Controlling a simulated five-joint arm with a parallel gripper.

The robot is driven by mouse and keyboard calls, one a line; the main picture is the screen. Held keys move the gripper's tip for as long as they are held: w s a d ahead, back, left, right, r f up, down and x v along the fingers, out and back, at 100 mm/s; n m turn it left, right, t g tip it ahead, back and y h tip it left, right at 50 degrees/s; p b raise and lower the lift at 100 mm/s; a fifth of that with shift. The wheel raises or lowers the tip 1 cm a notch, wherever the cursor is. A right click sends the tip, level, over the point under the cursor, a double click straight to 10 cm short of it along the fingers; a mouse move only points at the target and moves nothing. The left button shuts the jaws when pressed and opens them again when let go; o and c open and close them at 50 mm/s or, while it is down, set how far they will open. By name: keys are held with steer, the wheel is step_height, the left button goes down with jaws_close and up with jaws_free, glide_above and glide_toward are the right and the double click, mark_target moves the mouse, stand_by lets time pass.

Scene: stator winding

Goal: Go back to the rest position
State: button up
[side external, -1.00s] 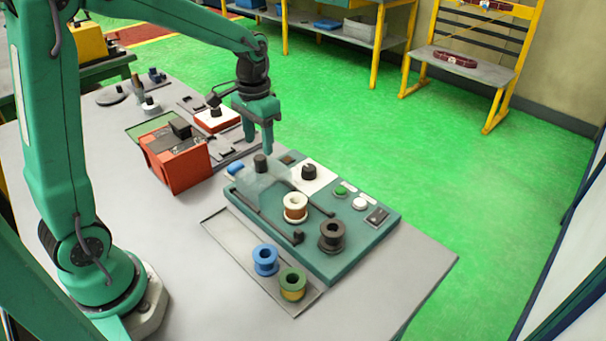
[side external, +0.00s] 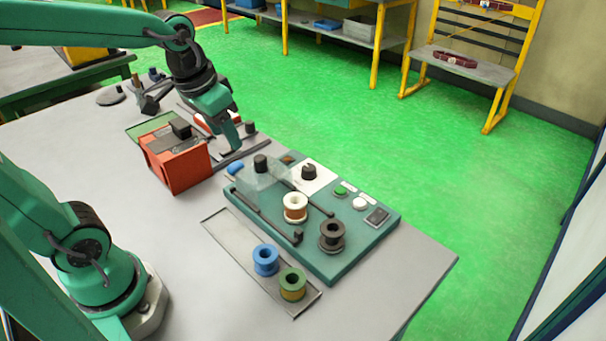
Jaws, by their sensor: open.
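My gripper (side external: 232,142) is a green jaw pair at the end of my arm. It hangs tilted above the table, behind and to the right of the red box (side external: 178,166). It is open, and nothing shows between its fingers. The teal machine (side external: 322,265) stands to the right of and nearer than the gripper, apart from it. A white and copper spool (side external: 295,207) and a dark spool (side external: 332,235) stand on the machine.
A blue spool (side external: 265,260) and a green spool (side external: 292,284) stand on the grey tray (side external: 232,236) in front of the machine. Small dark tools lie at the table's far left. The table's (side external: 395,290) right front corner is clear.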

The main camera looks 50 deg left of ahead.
steer(key=s+d+t, duration=0.1)
steer(key=s+t, duration=0.1)
steer(key=s, duration=0.5)
steer(key=shift+d+r, duration=0.2)
steer(key=shift+r, duration=0.15)
